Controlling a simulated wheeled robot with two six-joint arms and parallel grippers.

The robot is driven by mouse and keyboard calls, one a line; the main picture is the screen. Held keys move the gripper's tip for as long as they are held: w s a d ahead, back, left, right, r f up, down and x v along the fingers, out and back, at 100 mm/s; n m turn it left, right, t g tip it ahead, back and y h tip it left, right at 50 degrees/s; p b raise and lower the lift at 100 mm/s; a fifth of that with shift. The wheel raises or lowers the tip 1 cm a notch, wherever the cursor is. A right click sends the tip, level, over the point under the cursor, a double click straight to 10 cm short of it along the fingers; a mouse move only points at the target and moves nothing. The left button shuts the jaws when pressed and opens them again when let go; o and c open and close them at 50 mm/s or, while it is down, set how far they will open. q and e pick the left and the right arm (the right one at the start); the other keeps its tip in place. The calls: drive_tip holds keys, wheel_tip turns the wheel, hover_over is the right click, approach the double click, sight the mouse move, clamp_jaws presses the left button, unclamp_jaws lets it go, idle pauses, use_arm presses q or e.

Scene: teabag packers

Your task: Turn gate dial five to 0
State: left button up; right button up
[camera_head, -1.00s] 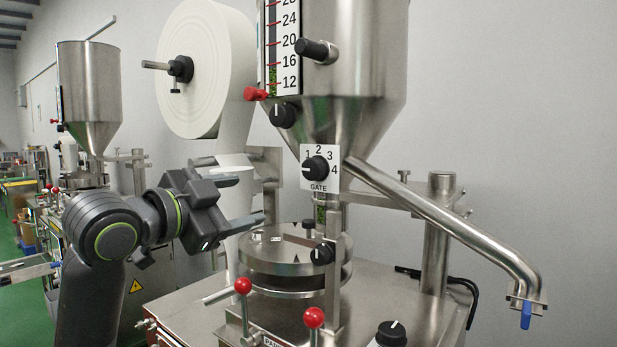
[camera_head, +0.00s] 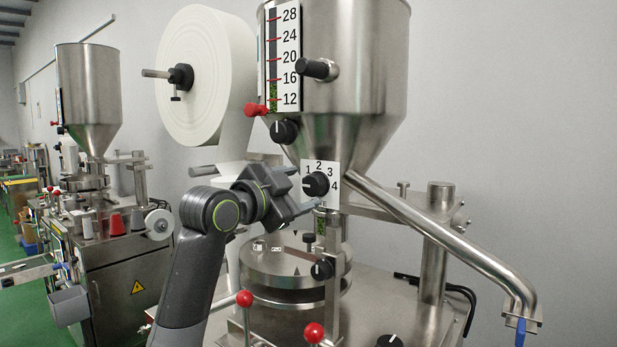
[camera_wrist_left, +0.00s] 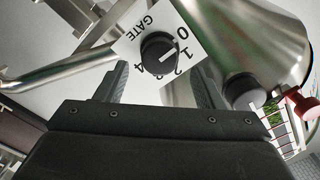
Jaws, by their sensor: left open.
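The gate dial (camera_head: 316,184) is a black knob on a white plate (camera_head: 333,200) below the steel hopper. In the left wrist view the knob (camera_wrist_left: 158,52) has a white mark that points near the 1, with the 0 beside it. In the head view the mark faces left. My left gripper (camera_head: 305,189) is open at the left of the dial. In the wrist view its fingers lie on either side of the knob, apart from it, with the knob a little beyond the fingertips. It hides part of the plate's left and lower edge. My right gripper is not in view.
Another black knob (camera_head: 283,131) and a red clamp (camera_head: 255,110) sit above left of the dial. A steel pipe (camera_head: 440,232) slopes down to the right. Below are a round steel drum (camera_head: 290,268) and red-tipped levers (camera_head: 244,298). A paper roll (camera_head: 200,75) hangs behind.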

sight(311, 185)
use_arm(q)
drive_tip(key=shift+p+x, duration=0.45)
drive_tip(key=shift+x, duration=1.35)
drive_tip(key=c, duration=1)
